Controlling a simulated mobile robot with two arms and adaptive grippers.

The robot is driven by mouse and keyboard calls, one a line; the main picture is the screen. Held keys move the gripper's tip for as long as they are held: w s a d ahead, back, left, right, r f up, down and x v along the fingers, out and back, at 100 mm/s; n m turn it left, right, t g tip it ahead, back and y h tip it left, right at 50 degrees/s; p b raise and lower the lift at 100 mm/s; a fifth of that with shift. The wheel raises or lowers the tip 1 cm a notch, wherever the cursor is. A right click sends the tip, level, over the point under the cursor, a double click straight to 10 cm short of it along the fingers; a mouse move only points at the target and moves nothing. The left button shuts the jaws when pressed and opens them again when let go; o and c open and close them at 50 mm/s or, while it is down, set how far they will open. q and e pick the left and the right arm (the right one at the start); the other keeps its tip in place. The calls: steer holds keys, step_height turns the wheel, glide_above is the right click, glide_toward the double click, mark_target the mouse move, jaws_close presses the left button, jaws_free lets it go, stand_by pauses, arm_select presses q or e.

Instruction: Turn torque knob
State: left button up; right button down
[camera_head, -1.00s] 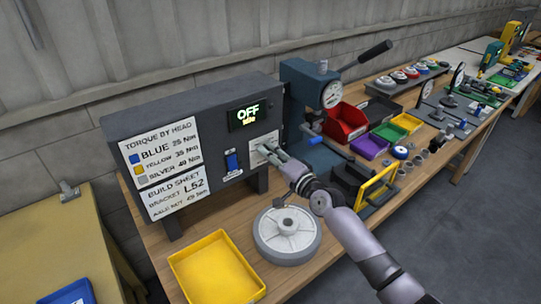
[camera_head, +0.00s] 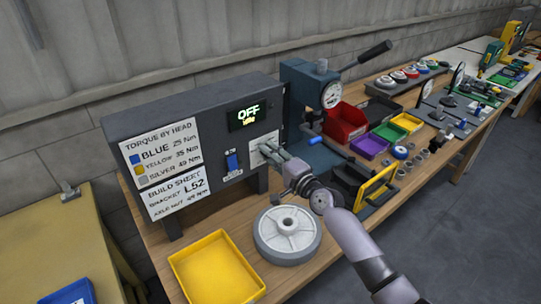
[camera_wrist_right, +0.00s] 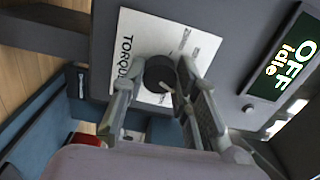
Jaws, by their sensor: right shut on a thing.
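The dark torque controller box (camera_head: 200,103) stands on the bench in the head view. Its display (camera_head: 249,114) reads OFF, with a smaller line under it that reads idle in the right wrist view. My right gripper (camera_head: 270,150) reaches the white torque plate (camera_head: 256,143) on the box's front. In the right wrist view the black round torque knob (camera_wrist_right: 159,72) sits on the plate between the fingers of my right gripper (camera_wrist_right: 158,80), which is shut on it. The knob's pointer and much of the dial lettering are hidden. My left gripper is not in view.
A blue switch (camera_head: 231,161) sits left of the plate. A label on the box lists blue, yellow and silver torques. A grey wheel (camera_head: 287,234) and a yellow tray (camera_head: 215,268) lie below on the bench. A press (camera_head: 322,90) stands right of the box.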

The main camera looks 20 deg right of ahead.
steer(key=c, duration=1.2)
jaws_free()
steer(key=shift+c, duration=0.2)
steer(key=shift+s+d, duration=0.1)
steer(key=v, duration=1.2)
